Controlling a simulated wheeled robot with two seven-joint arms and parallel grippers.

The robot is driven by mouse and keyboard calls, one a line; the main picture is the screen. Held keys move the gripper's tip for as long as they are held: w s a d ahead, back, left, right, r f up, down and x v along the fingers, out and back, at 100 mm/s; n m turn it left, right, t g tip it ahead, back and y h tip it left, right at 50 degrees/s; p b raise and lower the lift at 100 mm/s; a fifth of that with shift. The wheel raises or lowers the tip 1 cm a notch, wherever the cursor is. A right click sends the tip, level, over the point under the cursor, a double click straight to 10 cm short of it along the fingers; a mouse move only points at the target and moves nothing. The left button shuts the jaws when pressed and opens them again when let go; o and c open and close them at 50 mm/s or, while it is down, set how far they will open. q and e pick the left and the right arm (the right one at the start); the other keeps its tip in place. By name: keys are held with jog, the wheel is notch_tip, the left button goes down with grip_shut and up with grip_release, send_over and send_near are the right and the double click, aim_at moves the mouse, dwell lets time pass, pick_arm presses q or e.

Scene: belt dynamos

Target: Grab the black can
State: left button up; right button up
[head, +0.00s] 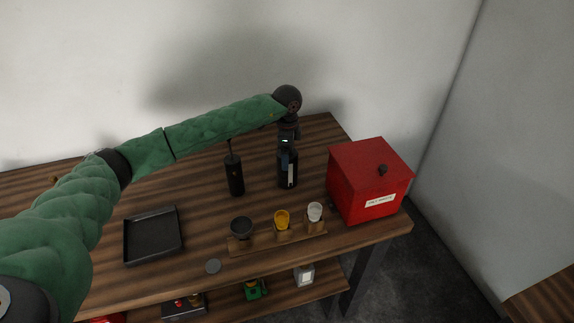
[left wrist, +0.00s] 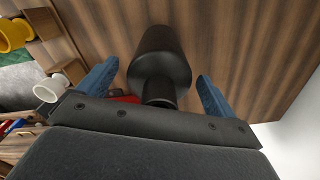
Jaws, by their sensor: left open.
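A black can-like object (head: 291,179) stands on the wooden table, partly hidden by my left gripper (head: 288,158). In the left wrist view this black object (left wrist: 162,50) has a wide body and a narrower neck towards me. My left gripper also shows in the left wrist view (left wrist: 157,90), its blue fingers apart on either side of the neck, open. I cannot tell whether either finger touches it. A second black, slim cylinder (head: 235,177) with a thin rod on top stands to its left. My right gripper is not in view.
A red lidded box (head: 367,183) stands close on the right. In front, a wooden holder (head: 260,245) carries a dark cup (head: 241,228), a yellow cup (head: 282,219) and a white cup (head: 315,211). A black tray (head: 153,257) lies at the left. A lower shelf holds several items.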

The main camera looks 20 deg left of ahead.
pick_arm(q)
jog(key=c, duration=2)
grip_shut()
jog(key=shift+r, duration=0.1)
